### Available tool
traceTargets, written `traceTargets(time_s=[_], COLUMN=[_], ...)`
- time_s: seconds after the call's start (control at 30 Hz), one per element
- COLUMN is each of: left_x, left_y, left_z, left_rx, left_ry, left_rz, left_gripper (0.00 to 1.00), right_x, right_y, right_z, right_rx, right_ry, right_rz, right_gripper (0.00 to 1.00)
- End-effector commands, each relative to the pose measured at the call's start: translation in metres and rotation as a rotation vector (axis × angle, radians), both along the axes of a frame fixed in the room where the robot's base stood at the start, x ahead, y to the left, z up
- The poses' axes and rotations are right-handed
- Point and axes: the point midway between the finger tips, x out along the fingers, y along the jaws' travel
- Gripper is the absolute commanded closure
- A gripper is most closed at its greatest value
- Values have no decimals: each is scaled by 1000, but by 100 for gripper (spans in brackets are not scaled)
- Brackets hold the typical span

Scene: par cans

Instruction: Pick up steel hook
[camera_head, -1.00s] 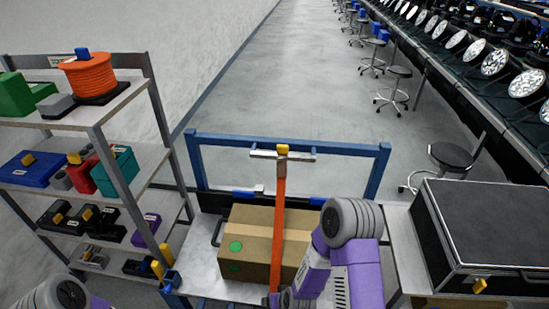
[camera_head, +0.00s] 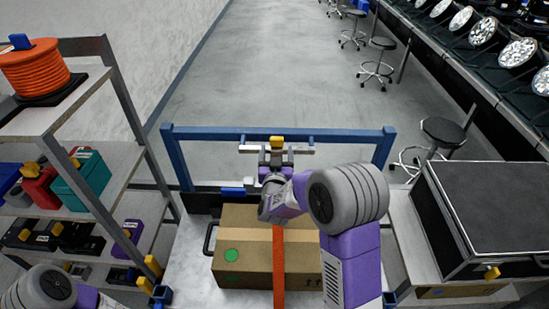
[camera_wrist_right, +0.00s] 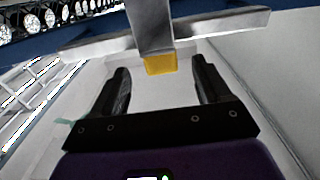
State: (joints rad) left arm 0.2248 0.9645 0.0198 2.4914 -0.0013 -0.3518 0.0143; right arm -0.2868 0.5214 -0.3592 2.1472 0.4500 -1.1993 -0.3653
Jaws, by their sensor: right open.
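A steel bar (camera_head: 250,149) with a yellow block (camera_head: 277,142) at its middle is at the blue frame's top rail; I take it to be the steel hook. An orange strap (camera_head: 279,265) runs below it over a cardboard box. My right gripper (camera_head: 276,158) is just on the near side of the bar. In the right wrist view, its two black fingers (camera_wrist_right: 160,85) are apart, with a steel stem (camera_wrist_right: 152,30) and its yellow end (camera_wrist_right: 160,64) at the gap between them. I cannot tell whether they touch. My left arm shows at bottom left; its gripper is out of frame.
A cardboard box (camera_head: 240,270) sits on the cart below a blue rail (camera_head: 350,134). A shelf with an orange cable reel (camera_head: 35,72) and cases stands left. A black case (camera_head: 485,215) is at right.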

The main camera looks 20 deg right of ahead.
Motion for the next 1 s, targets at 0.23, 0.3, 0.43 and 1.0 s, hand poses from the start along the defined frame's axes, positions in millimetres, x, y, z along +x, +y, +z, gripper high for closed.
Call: traceTargets(time_s=[0.23, 0.3, 0.43, 1.0], left_x=[0, 0, 0, 0], left_y=[0, 0, 0, 0], left_z=[-4, -4, -5, -5], left_rx=[0, 0, 0, 0], left_ry=[-1, -1, -1, -1], left_rz=[0, 0, 0, 0], left_gripper=[57, 57, 57, 57], right_x=[28, 37, 47, 49], right_y=[-15, -19, -23, -24], right_z=[-4, -3, -3, -3], right_rx=[0, 0, 0, 1], right_ry=[1, 2, 3, 4], right_rz=[0, 0, 2, 3], right_gripper=[23, 23, 23, 68])
